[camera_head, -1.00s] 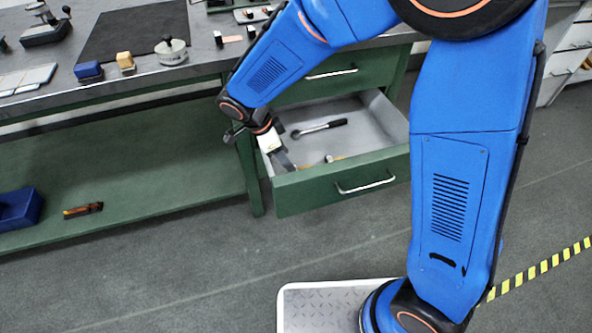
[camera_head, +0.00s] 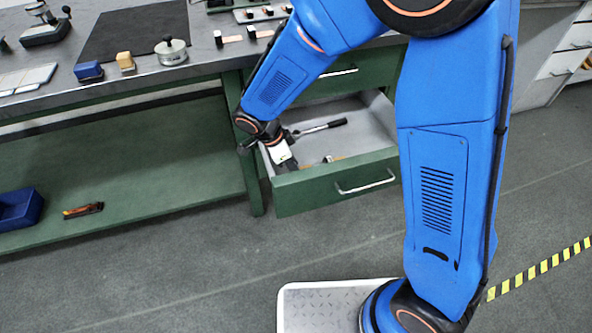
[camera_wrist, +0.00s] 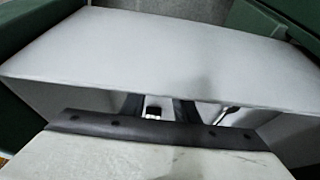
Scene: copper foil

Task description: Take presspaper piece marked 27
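I cannot make out a presspaper piece marked 27 or any number in these views. My gripper (camera_head: 288,168) reaches down into the open green drawer (camera_head: 330,187), near its left front side. In the wrist view the two dark fingers of my gripper (camera_wrist: 158,107) stand apart, with a small white and black thing (camera_wrist: 153,112) seen in the gap between them; I cannot tell how far off it is.
A dark ratchet-like tool (camera_head: 320,129) lies in the drawer behind my gripper. A pale drawer wall (camera_wrist: 165,45) fills the upper wrist view. The bench top (camera_head: 200,62) carries a dark mat (camera_head: 130,32), a blue block (camera_head: 88,72) and a round metal weight (camera_head: 171,50).

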